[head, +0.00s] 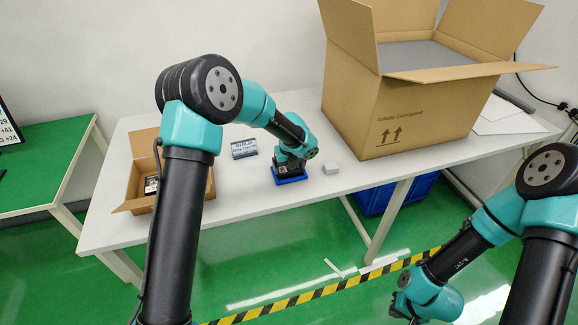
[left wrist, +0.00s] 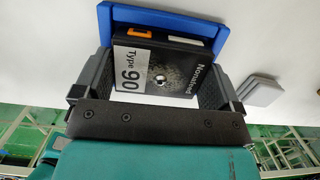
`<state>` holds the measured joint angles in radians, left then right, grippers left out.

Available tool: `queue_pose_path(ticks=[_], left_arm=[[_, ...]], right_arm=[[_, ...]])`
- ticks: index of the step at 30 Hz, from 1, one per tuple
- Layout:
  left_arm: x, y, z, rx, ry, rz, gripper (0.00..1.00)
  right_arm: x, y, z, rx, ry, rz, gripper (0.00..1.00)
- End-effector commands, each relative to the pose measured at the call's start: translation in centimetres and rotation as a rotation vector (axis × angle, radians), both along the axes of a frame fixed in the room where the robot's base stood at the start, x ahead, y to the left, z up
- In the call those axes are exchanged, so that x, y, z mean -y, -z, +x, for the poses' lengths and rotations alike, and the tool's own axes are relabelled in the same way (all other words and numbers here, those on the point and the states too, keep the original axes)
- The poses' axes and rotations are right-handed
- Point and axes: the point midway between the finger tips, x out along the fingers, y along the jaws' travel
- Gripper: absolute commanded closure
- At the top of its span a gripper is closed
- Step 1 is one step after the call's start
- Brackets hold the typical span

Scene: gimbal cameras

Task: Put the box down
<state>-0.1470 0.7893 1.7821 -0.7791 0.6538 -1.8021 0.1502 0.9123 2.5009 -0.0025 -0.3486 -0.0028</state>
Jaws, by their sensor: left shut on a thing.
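The box (left wrist: 175,72) is black with a white "Type 90" label and an orange patch, seen between the fingers in the left wrist view. My left gripper (head: 287,160) is shut on it, low over the white table. A blue tray (left wrist: 185,18) lies right at the box, and its rim also shows in the head view (head: 291,179) under the gripper. I cannot tell whether the box touches the tray floor. My right gripper (head: 401,306) is at the lower edge of the head view, away from the table, and its fingers are not clear.
An open small carton (head: 140,188) with dark items stands left on the table (head: 240,197). A large open carton (head: 385,118) fills the table's right part.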

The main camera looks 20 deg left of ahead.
Motion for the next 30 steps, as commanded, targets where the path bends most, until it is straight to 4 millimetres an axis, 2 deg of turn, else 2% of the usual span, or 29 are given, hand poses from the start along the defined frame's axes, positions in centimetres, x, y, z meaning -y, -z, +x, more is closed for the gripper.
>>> queue_pose_path(ticks=[10, 11, 13, 23, 30], left_arm=[[0.0, 0.3, 0.0, 0.001, 0.0, 0.001, 0.37], [0.0, 0.2, 0.0, 0.001, 0.0, 0.001, 0.07], [0.0, 0.2, 0.0, 0.0, -0.001, 0.0, 0.0], [0.0, -0.1, 0.0, 0.001, -0.001, 0.0, 0.0], [0.3, -2.7, -0.2, 0.004, 0.0, -0.001, 0.0]], right_arm=[[0.0, 0.0, 0.0, 0.0, 0.0, 0.0, 1.0], [0.0, 0.0, 0.0, 0.0, 0.0, 0.0, 1.0], [0.0, 0.0, 0.0, 0.0, 0.0, 0.0, 1.0], [0.0, 0.0, 0.0, 0.0, 0.0, 0.0, 1.0], [0.0, 0.0, 0.0, 0.0, 0.0, 0.0, 1.0]])
